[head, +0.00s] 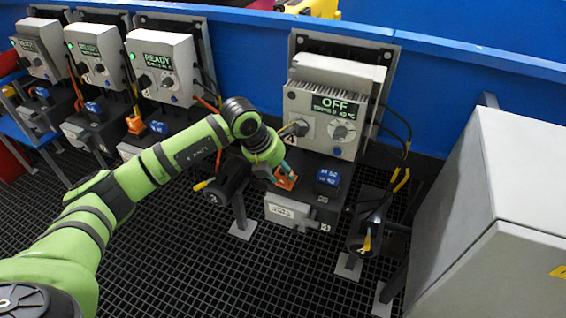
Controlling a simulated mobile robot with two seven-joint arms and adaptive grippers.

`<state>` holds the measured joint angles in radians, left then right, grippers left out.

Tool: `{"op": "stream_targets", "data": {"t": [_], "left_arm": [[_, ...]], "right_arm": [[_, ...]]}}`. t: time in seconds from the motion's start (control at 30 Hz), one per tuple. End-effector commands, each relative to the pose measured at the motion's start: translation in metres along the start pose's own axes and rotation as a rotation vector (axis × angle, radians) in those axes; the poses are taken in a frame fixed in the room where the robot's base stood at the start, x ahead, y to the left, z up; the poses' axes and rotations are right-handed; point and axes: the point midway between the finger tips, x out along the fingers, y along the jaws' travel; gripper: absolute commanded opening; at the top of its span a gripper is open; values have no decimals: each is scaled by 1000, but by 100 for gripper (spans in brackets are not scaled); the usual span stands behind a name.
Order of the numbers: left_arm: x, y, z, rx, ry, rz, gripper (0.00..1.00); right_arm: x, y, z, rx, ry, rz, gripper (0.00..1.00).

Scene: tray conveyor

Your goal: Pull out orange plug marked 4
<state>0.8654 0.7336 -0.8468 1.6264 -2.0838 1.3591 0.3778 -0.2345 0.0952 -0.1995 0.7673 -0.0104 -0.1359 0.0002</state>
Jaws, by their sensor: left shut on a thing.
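The orange plug (288,182) sits at the front of the dark socket block below the grey control box (325,117), whose display reads OFF. Its marking is too small to read for certain. My left gripper (281,175) comes in from the left and is shut on the orange plug. The fingers cover part of the plug, and I cannot tell whether it is still seated. My right gripper is not in view.
A blue plug or block (327,178) stands just right of the orange plug. A light grey box (290,211) sits below. Cables hang right of the control box. A large grey cabinet (500,220) stands at right. Similar READY stations (162,68) are at left.

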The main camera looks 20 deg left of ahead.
Motion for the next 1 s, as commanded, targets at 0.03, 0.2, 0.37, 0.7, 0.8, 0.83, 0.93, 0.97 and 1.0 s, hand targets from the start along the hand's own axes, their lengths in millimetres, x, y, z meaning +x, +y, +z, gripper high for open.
{"op": "stream_targets", "data": {"t": [0.03,0.2,0.37,0.7,0.8,0.83,0.93,0.97,1.0], "left_arm": [[-2,-1,-2,0,-2,0,0],[-6,-3,-11,1,-2,0,0],[-9,-6,-20,1,-2,0,0],[-16,-11,-38,1,-3,0,0],[-16,-12,-40,0,-3,0,0],[-16,-12,-40,0,-3,0,0],[-16,-12,-41,0,-3,0,0],[-16,-12,-41,0,-3,0,0],[-16,-12,-41,0,-3,0,0]], "right_arm": [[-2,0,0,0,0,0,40],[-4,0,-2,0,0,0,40],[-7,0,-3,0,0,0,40],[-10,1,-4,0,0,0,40],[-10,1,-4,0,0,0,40],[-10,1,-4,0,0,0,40],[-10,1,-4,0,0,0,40],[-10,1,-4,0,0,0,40],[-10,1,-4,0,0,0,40]]}}
